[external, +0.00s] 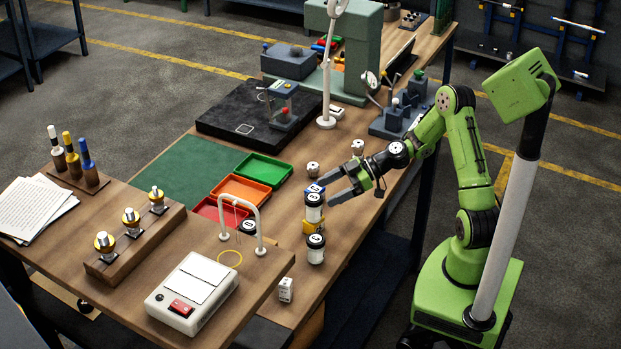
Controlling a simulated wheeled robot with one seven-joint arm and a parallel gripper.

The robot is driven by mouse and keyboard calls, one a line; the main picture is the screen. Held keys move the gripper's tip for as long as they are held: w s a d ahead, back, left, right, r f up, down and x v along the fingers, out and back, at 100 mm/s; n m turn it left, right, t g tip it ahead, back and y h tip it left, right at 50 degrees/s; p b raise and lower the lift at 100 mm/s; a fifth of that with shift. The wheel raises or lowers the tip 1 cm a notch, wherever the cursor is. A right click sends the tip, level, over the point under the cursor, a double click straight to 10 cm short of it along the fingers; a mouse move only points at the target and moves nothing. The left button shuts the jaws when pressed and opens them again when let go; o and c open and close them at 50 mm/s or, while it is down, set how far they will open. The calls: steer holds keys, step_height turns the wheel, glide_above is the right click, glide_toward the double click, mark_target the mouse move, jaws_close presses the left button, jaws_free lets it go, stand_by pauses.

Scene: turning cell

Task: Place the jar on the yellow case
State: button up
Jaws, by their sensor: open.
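A white jar with a black lid (314,213) stands upright at the yellow case (307,227), its base meeting the case's top in the picture; it looks to be on it. A second, similar jar (316,254) stands in front, hiding part of the case. A blue-and-white case (315,188) shows just behind the upper jar's lid. My gripper (333,187) is open and empty, its fingers pointing left, just right of the upper jar's top and apart from it as far as I can see.
A white arch stand (258,221) is left of the jars, with another dark-lidded item (248,228) behind it. Red, orange and green trays (271,168) lie farther back. Small round pieces (357,147) stand behind my gripper. A small white box (286,290) is near the front edge.

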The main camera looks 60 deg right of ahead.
steer(key=v, duration=0.6)
steer(key=s+a+r+m+g+h, duration=0.25)
steer(key=s+a+g+h, duration=0.35)
steer(key=s+a, duration=0.3)
steer(key=s+d+r+m+t+h, duration=0.1)
steer(key=s+d+r+m, duration=0.1)
steer(key=s, duration=0.4)
steer(key=s+d+r+m+t+h, duration=0.1)
steer(key=s+d+r+m+h, duration=0.1)
steer(key=s+r+m, duration=0.2)
steer(key=s+r, duration=0.1)
steer(key=s, duration=0.2)
steer(key=shift+h, duration=0.3)
steer(key=shift+s+a+m, duration=0.1)
steer(key=shift+m, duration=0.15)
